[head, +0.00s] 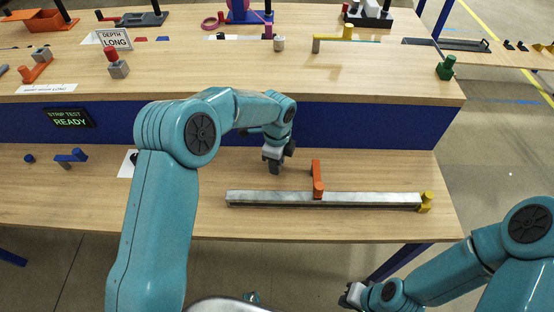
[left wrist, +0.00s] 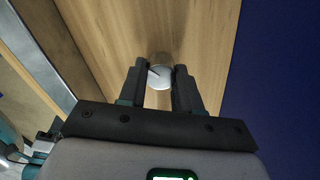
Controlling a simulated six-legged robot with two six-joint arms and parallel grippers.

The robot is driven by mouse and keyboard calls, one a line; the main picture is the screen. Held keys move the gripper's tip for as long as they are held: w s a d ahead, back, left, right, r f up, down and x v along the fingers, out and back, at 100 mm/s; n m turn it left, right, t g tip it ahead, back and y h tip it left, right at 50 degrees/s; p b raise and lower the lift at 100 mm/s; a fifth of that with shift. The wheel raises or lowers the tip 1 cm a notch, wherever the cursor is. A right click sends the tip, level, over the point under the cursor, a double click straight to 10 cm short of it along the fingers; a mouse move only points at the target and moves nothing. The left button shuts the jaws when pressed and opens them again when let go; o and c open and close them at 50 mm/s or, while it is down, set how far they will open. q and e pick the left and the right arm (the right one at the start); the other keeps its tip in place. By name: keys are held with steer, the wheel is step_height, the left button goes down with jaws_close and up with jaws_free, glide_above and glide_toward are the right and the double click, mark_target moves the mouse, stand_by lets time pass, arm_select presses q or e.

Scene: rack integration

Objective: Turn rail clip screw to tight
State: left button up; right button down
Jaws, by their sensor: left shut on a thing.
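A long grey metal rail (head: 270,199) lies on the lower front bench. An upright orange clip (head: 317,180) sits at its middle and a yellow piece (head: 425,202) at its right end. My left gripper (head: 274,166) points down at the bench behind the rail, left of the orange clip. In the left wrist view my left gripper (left wrist: 157,76) is shut on a pale round knob (left wrist: 160,78) with a dark line on its face. The head view hides this knob behind the fingers. My right gripper (head: 350,296) is low, off the bench's front edge; its jaw gap is unclear.
A blue panel (head: 340,125) rises behind the lower bench to an upper shelf (head: 210,80) with several small parts. A green-lettered display (head: 69,118) reads "STRIP TEST READY". Small blue parts (head: 70,156) lie at the left.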

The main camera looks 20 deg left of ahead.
arm_select(q)
steer(key=m, duration=0.4)
steer(key=shift+w+r+p, duration=0.15)
steer(key=shift+r+p, duration=0.15)
steer(key=shift+p, duration=0.1)
steer(key=shift+m, duration=1.7)
steer(key=o, duration=1)
steer(key=shift+f, duration=0.1)
steer(key=shift+o, duration=0.2)
steer(key=shift+s, duration=0.2)
steer(key=shift+f, duration=0.1)
step_height(320, 180, up, 16)
steer(key=shift+r+p, duration=0.25)
steer(key=shift+p, duration=0.15)
